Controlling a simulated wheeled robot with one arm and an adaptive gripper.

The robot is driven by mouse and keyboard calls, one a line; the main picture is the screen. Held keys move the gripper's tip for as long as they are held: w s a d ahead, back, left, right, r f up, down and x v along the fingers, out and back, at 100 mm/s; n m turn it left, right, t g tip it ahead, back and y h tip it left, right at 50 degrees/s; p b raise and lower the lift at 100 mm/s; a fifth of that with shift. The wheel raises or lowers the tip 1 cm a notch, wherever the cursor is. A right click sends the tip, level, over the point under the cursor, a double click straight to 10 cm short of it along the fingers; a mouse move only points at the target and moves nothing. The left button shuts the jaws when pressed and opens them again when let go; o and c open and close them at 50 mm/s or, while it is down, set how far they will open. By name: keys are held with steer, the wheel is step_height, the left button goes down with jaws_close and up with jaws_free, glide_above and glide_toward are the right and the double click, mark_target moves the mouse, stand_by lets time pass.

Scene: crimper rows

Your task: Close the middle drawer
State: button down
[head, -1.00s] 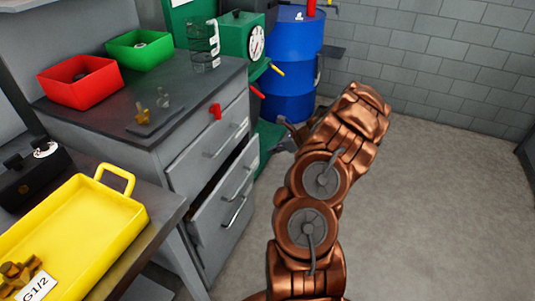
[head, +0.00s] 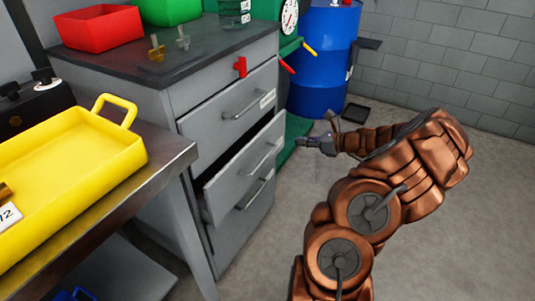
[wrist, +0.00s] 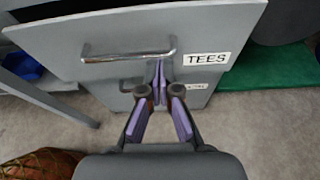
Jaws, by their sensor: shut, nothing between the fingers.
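The middle drawer (head: 240,172) of the grey cabinet stands partly open in the head view, with a dark gap above its front. In the wrist view a drawer front with a bar handle and a "TEES" label (wrist: 205,59), apparently this middle drawer, fills the top. My gripper (head: 302,143) is to the right of the drawer front in the head view.
The top drawer (head: 228,108) and the bottom drawer (head: 243,222) look shut. A yellow tray (head: 75,180) sits on a metal table (head: 165,165) at the left. A blue barrel (head: 322,60) stands behind. The floor (head: 440,235) at the right is clear.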

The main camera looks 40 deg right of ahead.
step_height(320, 180, down, 3)
steer(key=s+t+b, duration=0.1)
steer(key=t+b, duration=0.1)
steer(key=b, duration=0.6)
steer(key=t+y+b, duration=0.1)
steer(key=t+b, duration=0.1)
steer(key=b, duration=0.7)
glide_toward(260, 136)
steer(key=x, duration=0.5)
steer(key=shift+w+d+f, duration=0.1)
steer(key=shift+w+f, duration=0.15)
steer(key=shift+f, duration=0.1)
steer(key=shift+b+x, duration=0.35)
steer(key=shift+x, duration=0.55)
steer(key=shift+r, duration=0.25)
